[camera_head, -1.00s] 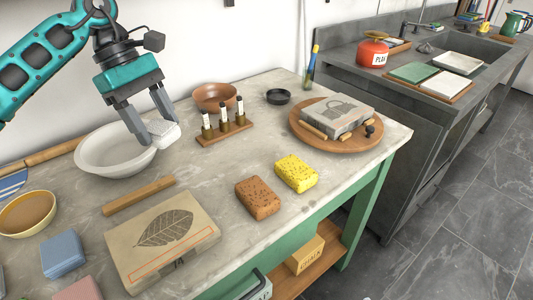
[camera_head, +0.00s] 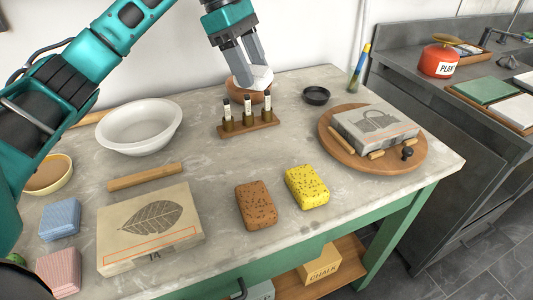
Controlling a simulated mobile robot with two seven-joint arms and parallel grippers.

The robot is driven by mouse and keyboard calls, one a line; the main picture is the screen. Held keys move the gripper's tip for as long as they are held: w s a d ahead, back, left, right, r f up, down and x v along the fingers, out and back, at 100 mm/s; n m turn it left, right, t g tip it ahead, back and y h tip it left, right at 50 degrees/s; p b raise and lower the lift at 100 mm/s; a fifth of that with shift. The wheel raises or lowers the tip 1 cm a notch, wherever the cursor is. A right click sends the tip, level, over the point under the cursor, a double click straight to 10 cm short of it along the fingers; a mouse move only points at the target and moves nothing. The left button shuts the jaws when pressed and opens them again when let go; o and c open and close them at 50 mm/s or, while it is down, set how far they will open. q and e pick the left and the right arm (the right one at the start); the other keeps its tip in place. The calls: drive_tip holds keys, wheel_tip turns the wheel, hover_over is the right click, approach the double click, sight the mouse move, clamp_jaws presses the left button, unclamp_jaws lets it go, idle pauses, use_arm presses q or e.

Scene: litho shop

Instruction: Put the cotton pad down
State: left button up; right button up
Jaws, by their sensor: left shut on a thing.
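My left gripper (camera_head: 250,72) is shut on the white cotton pad (camera_head: 260,78). It holds the pad in front of the brown bowl (camera_head: 236,89) at the back of the table, and pad and fingers hide part of that bowl. The pad appears above the wooden rack of small bottles (camera_head: 249,127); I cannot tell its exact height. The white bowl (camera_head: 139,146) stands to the left of the gripper, with nothing seen in it. My right gripper is not in view.
A leaf-printed stone (camera_head: 150,258), a brown sponge (camera_head: 256,205) and a yellow sponge (camera_head: 306,187) lie at the front. A round wooden board (camera_head: 340,160) carries another printed stone (camera_head: 374,127). A small black dish (camera_head: 316,95) stands behind. Bare tabletop (camera_head: 215,165) lies in the middle.

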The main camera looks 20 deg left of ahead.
use_arm(q)
wheel_tip(320, 180, down, 19)
drive_tip(key=shift+f+b, duration=0.2)
drive_tip(key=shift+b, duration=0.4)
drive_tip(key=shift+f, duration=0.15)
drive_tip(key=o, duration=0.9)
drive_tip(key=shift+o, duration=0.2)
drive_tip(key=shift+a+r, duration=0.1)
drive_tip(key=shift+r, duration=0.25)
drive_tip(key=v, duration=1.1)
drive_tip(key=shift+a+r, duration=0.15)
drive_tip(key=shift+r, duration=0.15)
